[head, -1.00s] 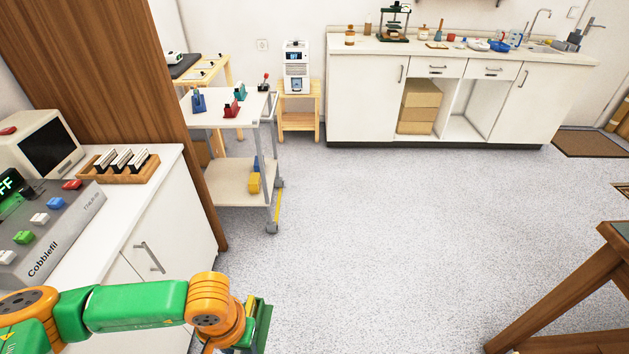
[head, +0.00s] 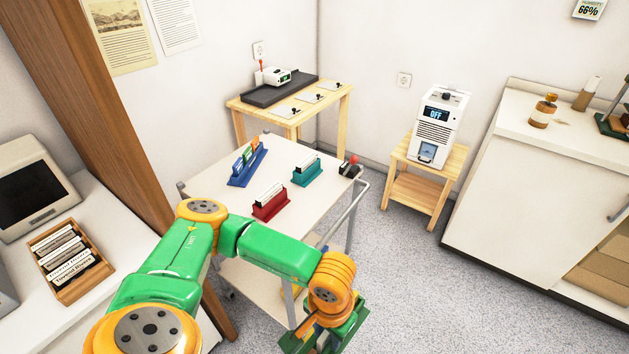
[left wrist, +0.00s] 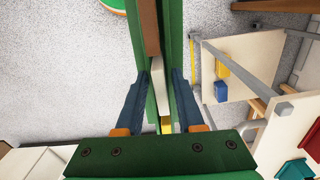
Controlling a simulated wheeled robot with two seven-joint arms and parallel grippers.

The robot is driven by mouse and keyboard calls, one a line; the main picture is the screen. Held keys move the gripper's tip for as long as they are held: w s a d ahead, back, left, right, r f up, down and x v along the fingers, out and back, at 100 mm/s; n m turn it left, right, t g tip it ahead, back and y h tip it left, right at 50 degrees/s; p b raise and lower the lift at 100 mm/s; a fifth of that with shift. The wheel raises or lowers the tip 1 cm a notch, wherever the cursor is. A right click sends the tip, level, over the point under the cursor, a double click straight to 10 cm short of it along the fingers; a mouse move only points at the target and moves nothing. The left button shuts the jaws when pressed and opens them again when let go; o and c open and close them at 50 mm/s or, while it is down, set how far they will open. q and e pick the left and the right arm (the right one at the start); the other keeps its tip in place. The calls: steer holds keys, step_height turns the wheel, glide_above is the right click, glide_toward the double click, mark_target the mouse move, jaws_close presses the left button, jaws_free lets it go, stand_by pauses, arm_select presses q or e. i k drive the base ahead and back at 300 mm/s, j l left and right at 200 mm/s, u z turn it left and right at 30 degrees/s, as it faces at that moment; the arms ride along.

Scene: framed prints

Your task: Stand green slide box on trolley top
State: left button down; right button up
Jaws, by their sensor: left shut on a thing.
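My left gripper (head: 322,328) is shut on the green slide box (head: 348,328), at the lower middle of the head view. In the left wrist view the green slide box (left wrist: 176,50) runs between the two blue-grey fingers, with a brown and a whitish strip inside it. My arm hides part of the box in the head view. The white trolley top (head: 322,212) lies beyond and left of the gripper. The held box appears in front of the trolley's near right side, apart from its top. My right gripper is not in view.
A blue holder (head: 246,170), a red holder (head: 270,206) and a teal holder (head: 307,172) stand on the trolley top. A small dark device (head: 350,168) sits by its right edge. A wooden stand (head: 430,188) is behind right. The trolley's lower shelf (left wrist: 258,62) carries yellow and blue blocks.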

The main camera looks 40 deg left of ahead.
mark_target(265, 175)
steer(key=i, duration=1.2)
steer(key=i+l+u, duration=0.1)
steer(key=i, duration=1.05)
